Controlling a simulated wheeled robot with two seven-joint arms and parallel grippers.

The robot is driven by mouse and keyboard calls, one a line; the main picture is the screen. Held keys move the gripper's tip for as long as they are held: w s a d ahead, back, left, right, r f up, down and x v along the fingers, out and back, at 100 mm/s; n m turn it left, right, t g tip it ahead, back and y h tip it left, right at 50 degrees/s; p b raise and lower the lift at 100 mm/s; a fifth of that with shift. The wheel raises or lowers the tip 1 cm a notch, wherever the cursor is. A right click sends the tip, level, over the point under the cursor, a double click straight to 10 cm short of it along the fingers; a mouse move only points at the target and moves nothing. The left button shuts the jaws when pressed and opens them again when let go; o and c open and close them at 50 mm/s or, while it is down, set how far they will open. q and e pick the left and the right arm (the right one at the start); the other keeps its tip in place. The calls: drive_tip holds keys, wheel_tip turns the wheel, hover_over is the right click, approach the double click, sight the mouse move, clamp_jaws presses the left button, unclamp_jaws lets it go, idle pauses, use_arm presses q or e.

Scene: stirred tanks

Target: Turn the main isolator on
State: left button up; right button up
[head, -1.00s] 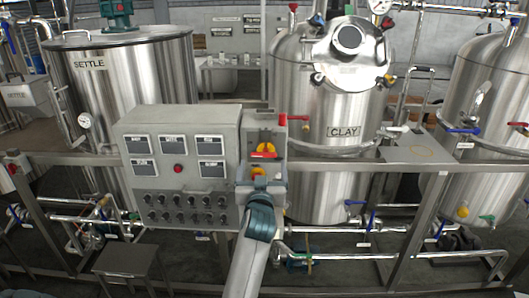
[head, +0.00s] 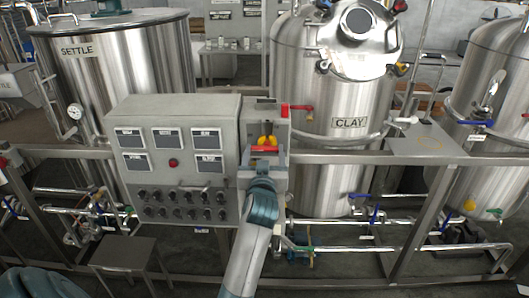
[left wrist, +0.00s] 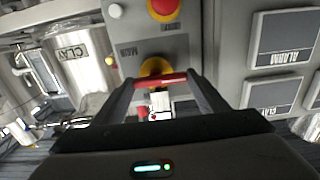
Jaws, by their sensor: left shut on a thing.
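The main isolator is a red handle on a yellow disc (head: 267,141), on a grey box at the right of the control panel. In the left wrist view its red handle (left wrist: 160,80) lies crosswise between my fingers, with the yellow disc behind it and a MAIN label beside it. My left gripper (head: 265,157) is at the handle and shut on it, hiding part of the box's lower face. It also shows in the left wrist view (left wrist: 162,92). A red button on a yellow ring (left wrist: 164,6) is on the same box. My right gripper is out of view.
The grey control panel (head: 175,187), with several screens and knobs, adjoins the box. A red-handled valve (head: 298,107) sits close to the box's upper right. The CLAY tank (head: 345,170) stands behind, and a steel rail (head: 340,154) runs across.

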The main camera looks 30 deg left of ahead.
use_arm(q)
drive_tip(key=c, duration=0.4)
